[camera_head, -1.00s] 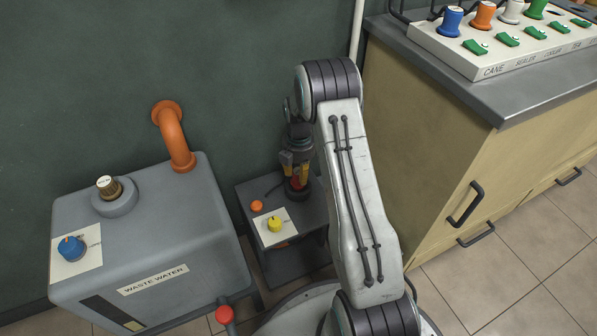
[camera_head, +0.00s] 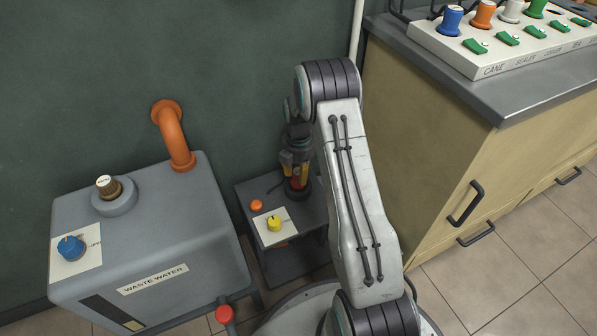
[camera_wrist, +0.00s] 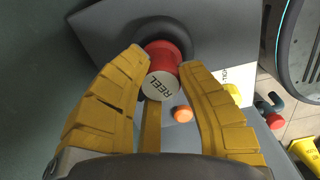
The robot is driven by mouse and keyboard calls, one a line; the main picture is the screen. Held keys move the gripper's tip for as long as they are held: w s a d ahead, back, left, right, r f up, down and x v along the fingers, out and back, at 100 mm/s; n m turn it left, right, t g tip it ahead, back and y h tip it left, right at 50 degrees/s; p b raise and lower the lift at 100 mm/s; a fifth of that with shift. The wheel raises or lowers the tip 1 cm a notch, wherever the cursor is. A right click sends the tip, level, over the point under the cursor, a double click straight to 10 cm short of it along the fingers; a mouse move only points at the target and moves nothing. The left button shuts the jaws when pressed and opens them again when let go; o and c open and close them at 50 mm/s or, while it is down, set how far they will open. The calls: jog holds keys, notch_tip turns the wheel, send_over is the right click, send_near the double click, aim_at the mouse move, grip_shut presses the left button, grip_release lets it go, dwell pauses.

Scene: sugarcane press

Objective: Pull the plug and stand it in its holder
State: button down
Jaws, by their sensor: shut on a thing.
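A red plug with a white cap reading REEL (camera_wrist: 160,84) shows in the wrist view. My gripper (camera_wrist: 163,62) has its yellow fingers on either side of it and is shut on it. In the head view my gripper (camera_head: 296,165) points down over the small dark grey stand (camera_head: 283,262), with a bit of the red plug (camera_head: 296,184) below the fingers. The plug's lower end is hidden, so I cannot tell whether it is seated. I cannot make out its holder.
The stand carries an orange button (camera_head: 256,205) and a yellow knob (camera_head: 275,224). A grey waste water tank (camera_head: 215,245) with a blue knob (camera_head: 70,248) and an orange pipe (camera_head: 175,140) stands left. A beige cabinet (camera_head: 425,130) with a control panel stands right.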

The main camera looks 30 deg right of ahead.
jog(key=shift+f, duration=0.4)
jog(key=c, duration=1.2)
grip_release()
jog(key=shift+c, duration=0.2)
jog(key=shift+r, duration=0.1)
jog(key=shift+s+r+p, duration=0.1)
jog(key=shift+r+p, duration=3.65)
jog(key=shift+r, duration=1.7)
